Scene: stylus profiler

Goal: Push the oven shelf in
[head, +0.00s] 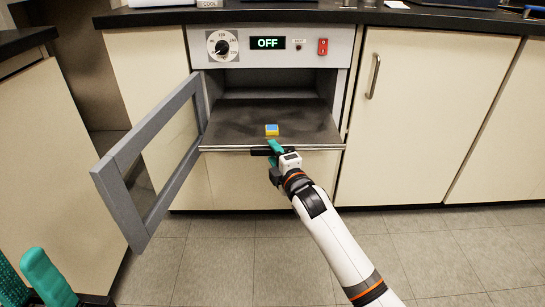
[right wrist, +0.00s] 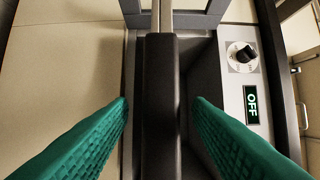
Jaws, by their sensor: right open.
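The oven shelf (head: 240,118) is a dark flat plate sticking out of the oven opening, with a pale front edge. A small blue and yellow block (head: 272,130) sits on it near the front. My right gripper (head: 273,149) is at the middle of the shelf's front edge, by a black handle (head: 259,151). In the right wrist view, the black handle (right wrist: 160,110) stands between the two green fingers, which are open, with a gap on each side. My left gripper (head: 30,280) shows only partly at the lower left corner; its opening is unclear.
The oven (head: 270,45) has a dial, a display reading OFF and a red switch. Its framed door (head: 120,160) stands open on the left. Cream cabinets (head: 420,120) are on the right. The tiled floor (head: 220,260) in front is clear.

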